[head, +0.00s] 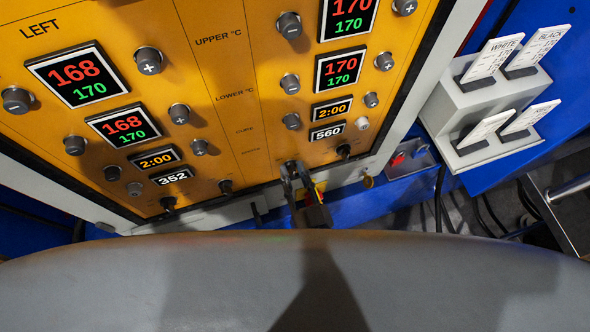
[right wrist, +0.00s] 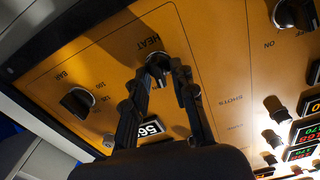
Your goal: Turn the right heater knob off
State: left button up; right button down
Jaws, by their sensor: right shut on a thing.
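The right heater knob (right wrist: 158,62) is a dark round knob under the label HEAT on the orange panel, seen in the right wrist view. My right gripper (right wrist: 160,72) is shut on it, with one finger on each side. In the head view my right gripper (head: 292,168) reaches up to the lower edge of the panel's right half, and its fingers mostly hide the knob there. Which way the knob's pointer is turned cannot be made out. My left gripper is not in view.
The orange panel (head: 215,60) carries several knobs and lit displays. A black knob (head: 343,151) sits right of my gripper, below the 560 display (head: 327,131). Another dark knob (right wrist: 77,102) shows in the right wrist view. A grey card holder (head: 455,105) stands at right.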

jog(key=n+p, duration=0.1)
jog(key=n, duration=0.2)
jog(key=shift+r+p, duration=0.1)
jog(key=shift+p, duration=0.3)
jog(key=shift+a+n+p, duration=0.1)
jog(key=shift+n+p, duration=0.35)
jog(key=shift+n, duration=0.95)
jog(key=c, duration=1.4)
grip_release()
jog(key=shift+s, duration=0.15)
jog(key=v, duration=1.1)
jog(key=shift+s, duration=0.35)
